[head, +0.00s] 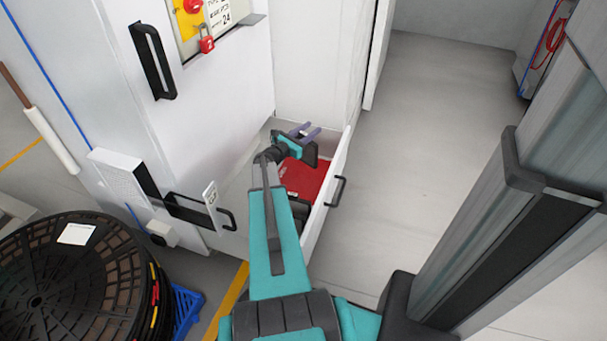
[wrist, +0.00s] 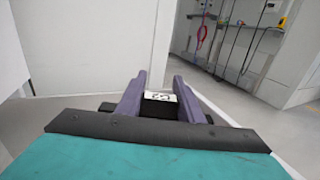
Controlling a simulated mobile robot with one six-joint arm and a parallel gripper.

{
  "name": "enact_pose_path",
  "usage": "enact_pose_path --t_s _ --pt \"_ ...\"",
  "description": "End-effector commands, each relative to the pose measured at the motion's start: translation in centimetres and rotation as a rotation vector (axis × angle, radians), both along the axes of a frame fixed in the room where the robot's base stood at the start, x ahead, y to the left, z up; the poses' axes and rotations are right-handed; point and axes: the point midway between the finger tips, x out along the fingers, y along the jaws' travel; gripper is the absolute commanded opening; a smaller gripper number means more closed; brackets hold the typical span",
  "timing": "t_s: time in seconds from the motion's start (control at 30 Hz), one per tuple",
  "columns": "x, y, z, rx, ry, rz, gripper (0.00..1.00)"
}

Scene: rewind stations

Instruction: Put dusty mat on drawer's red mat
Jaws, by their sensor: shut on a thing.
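The red mat (head: 306,180) lies in the open drawer (head: 329,190), partly hidden by my arm. My gripper (head: 306,130) is above the far end of the drawer, beyond most of the red mat. In the wrist view, the purple fingers of my gripper (wrist: 160,86) are shut on a small dark block with a white, marked top (wrist: 159,97). I cannot tell whether this block is the dusty mat. No other thing that I can pick out as the dusty mat shows.
A white cabinet (head: 200,100) with black handles stands left of the drawer. A stack of black reels (head: 70,275) stands at the lower left. A grey floor (head: 430,130) lies open to the right. A dark thing (head: 300,209) sits in the drawer's near part.

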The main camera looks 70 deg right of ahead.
Motion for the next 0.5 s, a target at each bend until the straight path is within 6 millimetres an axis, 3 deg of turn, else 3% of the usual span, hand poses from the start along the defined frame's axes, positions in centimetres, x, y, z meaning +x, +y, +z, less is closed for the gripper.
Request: enact_pose_path --t_s 0.33,0.5 --pt "0.1 0.0 -4.0 0.0 0.001 0.001 0.0" --pt "0.1 0.0 -5.0 0.0 0.001 0.001 0.0"
